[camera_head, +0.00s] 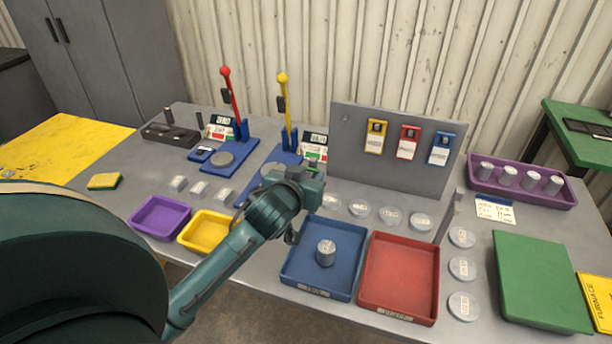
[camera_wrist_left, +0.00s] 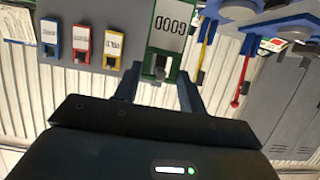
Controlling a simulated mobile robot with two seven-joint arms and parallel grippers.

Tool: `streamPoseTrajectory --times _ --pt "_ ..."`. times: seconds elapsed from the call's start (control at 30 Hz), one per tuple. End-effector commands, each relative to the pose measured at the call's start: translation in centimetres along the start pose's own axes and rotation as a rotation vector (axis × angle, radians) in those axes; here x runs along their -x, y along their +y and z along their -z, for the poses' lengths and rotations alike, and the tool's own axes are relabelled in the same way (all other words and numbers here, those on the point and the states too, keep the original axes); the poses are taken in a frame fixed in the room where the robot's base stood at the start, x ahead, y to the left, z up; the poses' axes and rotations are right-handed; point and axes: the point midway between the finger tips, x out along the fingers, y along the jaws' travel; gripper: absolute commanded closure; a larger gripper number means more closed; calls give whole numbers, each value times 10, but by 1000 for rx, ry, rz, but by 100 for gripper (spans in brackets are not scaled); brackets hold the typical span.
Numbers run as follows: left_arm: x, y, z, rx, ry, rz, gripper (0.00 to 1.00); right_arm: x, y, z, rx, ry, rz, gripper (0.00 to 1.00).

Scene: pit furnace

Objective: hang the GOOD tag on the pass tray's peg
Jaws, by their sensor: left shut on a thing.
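My left gripper (camera_head: 300,187) is above the bench, just behind the blue tray (camera_head: 290,270). In the left wrist view, which is upside down, its fingers (camera_wrist_left: 160,88) are shut on the green-edged GOOD tag (camera_wrist_left: 182,42). In the head view the gripper hides the tag. The blue tray holds one metal cylinder (camera_head: 325,253); the label on its front is too small to read. A red tray (camera_head: 372,305) stands beside it, empty. A grey upright post (camera_head: 449,215) rises near the red tray's back right corner. No peg on the blue tray shows clearly.
A grey board (camera_head: 350,155) behind carries yellow (camera_head: 375,137), red (camera_head: 408,142) and blue (camera_head: 441,148) tags. Round discs lie in front of the board and right of the red tray. Two lever presses stand back left. A purple tray (camera_head: 560,196) holds several cylinders.

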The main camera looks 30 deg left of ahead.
Motion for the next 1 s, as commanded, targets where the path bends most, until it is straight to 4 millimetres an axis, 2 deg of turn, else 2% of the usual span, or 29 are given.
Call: streamPoseTrajectory --times 0.33,0.37,0.63,1.0 --pt "0 0 0 0 0 0 91 0 0 0 0 0 0 64" --pt "0 0 0 0 0 0 57 0 0 0 0 0 0 64" --pt "0 0 0 0 0 0 35 0 0 0 0 -1 0 64" --pt "0 0 1 0 0 0 34 0 0 0 0 -1 0 64"
